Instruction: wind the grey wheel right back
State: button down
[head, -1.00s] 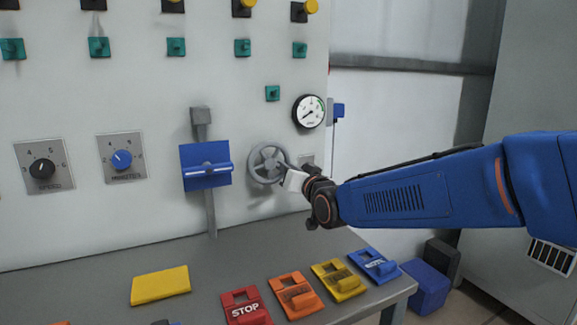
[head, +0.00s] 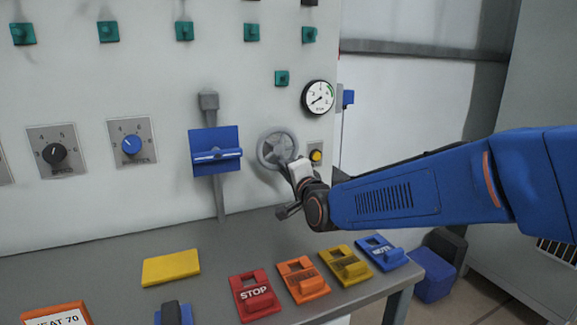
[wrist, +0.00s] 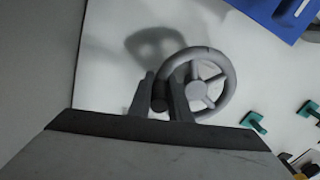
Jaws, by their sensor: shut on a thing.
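The grey wheel (head: 262,158) is a spoked handwheel on the pale panel, right of the blue lever plate and below the gauge. My gripper (head: 292,167) is at the wheel's lower right edge. In the wrist view the wheel (wrist: 229,80) stands close in front, and my gripper (wrist: 161,90) has its two fingers on either side of a dark grip at the wheel's rim. It is shut on this part of the wheel. The fingers hide some of the rim.
A white gauge (head: 318,97) is above the wheel, and a yellow button (head: 316,156) is close on its right. The blue lever plate (head: 214,148) is on its left. Below, the grey desk (head: 110,262) carries coloured switches, including a red STOP one (head: 252,292).

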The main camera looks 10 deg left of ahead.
aim_at(265, 164)
jog(key=m, duration=0.1)
jog(key=s+a+m, duration=0.1)
jog(key=m, duration=0.1)
jog(key=shift+a+f+m, duration=0.2)
jog(key=shift+a+m, duration=0.1)
jog(key=shift+s+a+r+m, duration=0.35)
jog(key=shift+a+m, duration=0.15)
jog(key=shift+m, duration=1.05)
jog(key=shift+s+a+r+m, duration=0.25)
jog(key=shift+s+a+m, duration=0.2)
jog(key=shift+m, duration=1.05)
jog(key=shift+s+a+r+m, duration=0.3)
jog(key=shift+a+m, duration=0.25)
jog(key=shift+m, duration=1)
jog(key=c, duration=1.7)
grip_release()
jog(key=shift+a+r, duration=0.1)
jog(key=shift+r, duration=0.05)
jog(key=shift+o, duration=0.2)
jog(key=shift+s, duration=0.1)
jog(key=v, duration=1.7)
jog(key=shift+s, duration=0.1)
